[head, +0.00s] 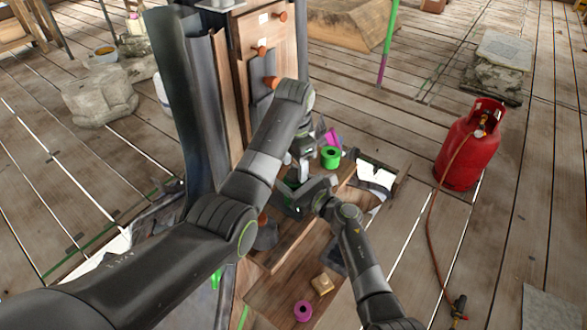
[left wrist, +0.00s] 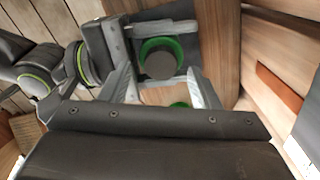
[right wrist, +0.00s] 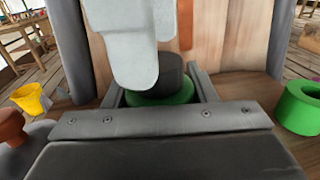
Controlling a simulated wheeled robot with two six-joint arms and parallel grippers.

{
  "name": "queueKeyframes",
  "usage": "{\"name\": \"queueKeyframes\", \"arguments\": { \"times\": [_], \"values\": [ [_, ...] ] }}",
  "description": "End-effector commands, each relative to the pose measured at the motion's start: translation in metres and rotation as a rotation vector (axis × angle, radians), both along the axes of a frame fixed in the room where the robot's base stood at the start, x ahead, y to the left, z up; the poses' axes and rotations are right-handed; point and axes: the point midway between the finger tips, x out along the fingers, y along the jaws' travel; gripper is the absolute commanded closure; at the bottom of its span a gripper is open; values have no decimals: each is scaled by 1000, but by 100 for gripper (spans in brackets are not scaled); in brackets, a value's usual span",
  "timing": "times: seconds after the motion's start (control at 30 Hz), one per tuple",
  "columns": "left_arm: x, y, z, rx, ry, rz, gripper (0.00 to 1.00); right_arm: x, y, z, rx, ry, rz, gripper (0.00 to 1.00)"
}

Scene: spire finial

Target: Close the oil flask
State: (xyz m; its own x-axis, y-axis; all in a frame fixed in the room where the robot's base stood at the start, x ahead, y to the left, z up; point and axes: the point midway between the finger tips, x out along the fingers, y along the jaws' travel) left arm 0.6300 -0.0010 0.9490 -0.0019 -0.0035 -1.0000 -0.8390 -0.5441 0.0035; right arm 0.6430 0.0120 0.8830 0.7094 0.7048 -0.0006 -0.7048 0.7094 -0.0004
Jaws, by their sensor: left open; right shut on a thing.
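The oil flask looks like a squat green body (right wrist: 168,96) with a dark round cap or top (right wrist: 171,70) in the right wrist view. My right gripper (right wrist: 160,90) is shut around the green body, one finger on each side. In the left wrist view I look down on the dark round top (left wrist: 160,66) inside a green rim (left wrist: 157,44). My left gripper (left wrist: 164,82) is open, with its fingers over the near side of the flask. In the right wrist view a pale left finger hangs close by the top; I cannot tell whether it touches. In the head view my arms mostly hide the flask.
A tall wooden cabinet with orange knobs (head: 271,82) stands close behind the grippers. A green ring-shaped piece (head: 330,157) sits to the right on the bench. A magenta ring (head: 303,310) and a yellowish block (head: 322,284) lie nearer. A red gas cylinder (head: 466,150) stands right.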

Motion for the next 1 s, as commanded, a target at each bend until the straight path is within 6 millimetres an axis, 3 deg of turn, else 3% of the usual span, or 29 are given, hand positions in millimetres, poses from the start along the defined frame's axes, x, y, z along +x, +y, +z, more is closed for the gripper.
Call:
{"name": "queueKeyframes", "arguments": {
  "times": [0.2,0.63,0.77,1.0],
  "values": [
    [1,1,21,2,-2,2,44,-1,0,-1,0,3,1,100],
    [1,1,23,3,-1,39,48,-1,0,-1,0,1,1,100],
    [1,2,27,4,-1,155,48,-1,0,-1,0,1,1,100],
    [1,1,38,3,-2,521,48,0,0,-1,0,1,1,100]
  ]
}}
